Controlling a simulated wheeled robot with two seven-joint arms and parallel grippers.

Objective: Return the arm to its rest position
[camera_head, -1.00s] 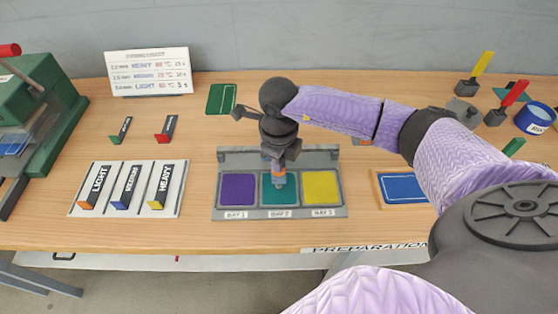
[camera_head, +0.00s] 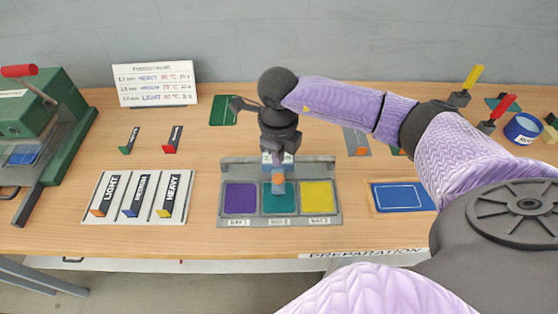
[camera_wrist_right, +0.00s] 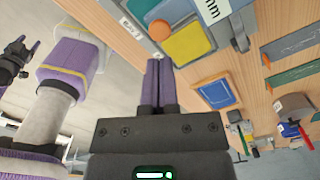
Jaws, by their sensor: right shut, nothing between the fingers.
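My right arm reaches in from the right in the head view. Its gripper (camera_head: 279,157) points down above the middle of the grey three-bay tray (camera_head: 230,221). In the right wrist view the two fingers of this gripper (camera_wrist_right: 158,68) are together with nothing between them. A small orange-topped piece (camera_head: 278,177) stands at the middle, green bay, below the fingers; its orange top also shows just beyond the fingertips in the wrist view (camera_wrist_right: 160,30). At the left edge of the wrist view a dark claw-like part (camera_wrist_right: 17,58) seems to be my left gripper; its jaws are too small to judge.
A green press (camera_head: 40,120) with a red handle stands at the left. A white rack (camera_head: 88,208) holds three labelled pieces. A white sign (camera_head: 155,84) stands behind. A blue pad (camera_head: 400,195), upright handled tools (camera_head: 497,112) and a blue round container (camera_head: 523,128) are at the right.

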